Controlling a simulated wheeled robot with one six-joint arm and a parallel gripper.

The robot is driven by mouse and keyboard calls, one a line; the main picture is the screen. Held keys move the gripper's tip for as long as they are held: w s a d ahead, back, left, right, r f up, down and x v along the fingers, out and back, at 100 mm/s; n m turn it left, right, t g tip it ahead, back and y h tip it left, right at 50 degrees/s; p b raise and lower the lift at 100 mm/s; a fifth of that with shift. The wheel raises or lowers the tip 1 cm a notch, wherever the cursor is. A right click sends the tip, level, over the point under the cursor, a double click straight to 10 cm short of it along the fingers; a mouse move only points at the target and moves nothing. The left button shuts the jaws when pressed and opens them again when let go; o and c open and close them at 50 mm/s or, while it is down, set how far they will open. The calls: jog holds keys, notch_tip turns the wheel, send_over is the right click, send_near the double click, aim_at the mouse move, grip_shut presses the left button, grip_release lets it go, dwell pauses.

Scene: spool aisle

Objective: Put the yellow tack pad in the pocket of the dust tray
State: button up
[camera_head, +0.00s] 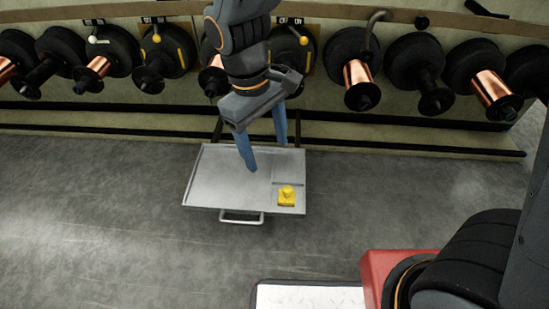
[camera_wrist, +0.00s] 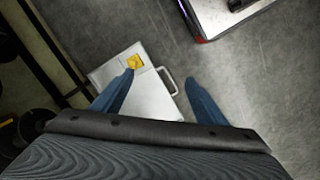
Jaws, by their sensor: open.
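The yellow tack pad (camera_head: 287,196) has a square base and a raised knob. It sits in the front right compartment of the grey dust tray (camera_head: 225,185), which I take to be the pocket. The pad also shows in the wrist view (camera_wrist: 134,62), close to the left fingertip in the picture but apart from it in depth. My gripper (camera_head: 266,156) has its two blue fingers spread, with nothing between them. It hangs above the tray, up and left of the pad in the head view. The tray (camera_wrist: 150,103) lies partly behind the fingers in the wrist view.
A rack of black spools, several with copper wire (camera_head: 358,80), runs along the back wall. Yellow and white-tipped levers (camera_head: 155,38) hang among them. The tray has a front handle (camera_head: 241,219). Grey floor (camera_head: 110,220) is clear to the left.

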jog(key=s+d+r+m+y, duration=0.2)
jog(key=s+r+m+y, duration=0.1)
jog(key=s+r, duration=0.4)
jog(key=s+m, duration=0.1)
jog(key=s, duration=0.2)
jog(key=shift+s+d+r+t, duration=0.15)
jog(key=shift+s+r+t, duration=0.15)
jog(key=shift+r, duration=0.1)
dwell(0.4)
jog(key=d+r+m+p, duration=0.3)
jog(key=d+r+p, duration=0.7)
jog(key=r+p, duration=0.3)
jog(key=d+r+m+h+p, duration=0.1)
jog(key=d+r+m+p, duration=0.2)
jog(key=d+r+p, duration=0.7)
jog(key=shift+d+r+p, duration=0.3)
jog(key=shift+r+p, duration=1.25)
jog(key=shift+p, duration=3.5)
jog(key=shift+s, duration=0.1)
jog(key=shift+c, duration=0.3)
